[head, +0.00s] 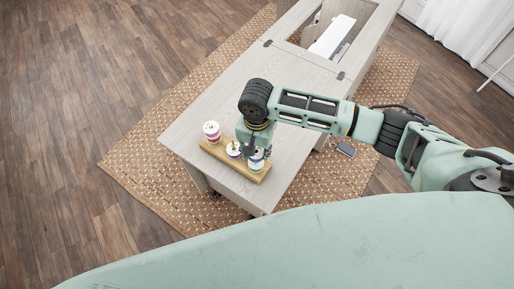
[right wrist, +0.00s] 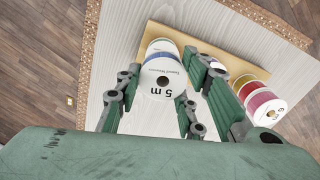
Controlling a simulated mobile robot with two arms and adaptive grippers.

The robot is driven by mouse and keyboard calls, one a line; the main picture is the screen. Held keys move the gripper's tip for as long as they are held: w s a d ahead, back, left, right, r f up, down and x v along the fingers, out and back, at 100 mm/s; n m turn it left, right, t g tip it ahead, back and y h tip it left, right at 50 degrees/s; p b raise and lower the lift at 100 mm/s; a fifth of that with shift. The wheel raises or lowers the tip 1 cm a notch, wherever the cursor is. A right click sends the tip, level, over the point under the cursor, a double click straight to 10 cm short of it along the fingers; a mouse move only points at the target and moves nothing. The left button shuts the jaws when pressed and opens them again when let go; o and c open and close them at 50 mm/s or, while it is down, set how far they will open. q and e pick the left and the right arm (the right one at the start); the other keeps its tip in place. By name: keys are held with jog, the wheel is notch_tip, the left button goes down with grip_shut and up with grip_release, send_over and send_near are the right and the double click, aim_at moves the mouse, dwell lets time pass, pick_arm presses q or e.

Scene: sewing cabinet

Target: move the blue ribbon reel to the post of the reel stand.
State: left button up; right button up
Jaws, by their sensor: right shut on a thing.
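The reel stand (head: 212,149) is a long wooden board near the cabinet's left end. White-flanged reels stand along it. The post (head: 233,145) at the middle is brown and rises through a low white-flanged reel (head: 233,154). My right gripper (head: 256,152) points down over the board's right end, shut on the blue ribbon reel (right wrist: 162,80), whose white face reads "5 m". Fingers are at both sides of it in the right wrist view. Blue and greenish bands show below its white face. Whether it touches what is beneath I cannot tell. My left gripper is not in view.
A stack of pink and yellow reels (head: 211,132) stands at the board's left end, also seen in the right wrist view (right wrist: 262,100). The pale cabinet top (head: 215,105) is clear behind the stand. A white machine (head: 332,37) sits in the far opening.

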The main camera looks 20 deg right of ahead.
jog(key=shift+f, duration=0.3)
jog(key=o, duration=1.1)
jog(key=shift+r, duration=0.1)
notch_tip(320, 180, up, 12)
jog(key=shift+f, duration=0.1)
dwell(0.4)
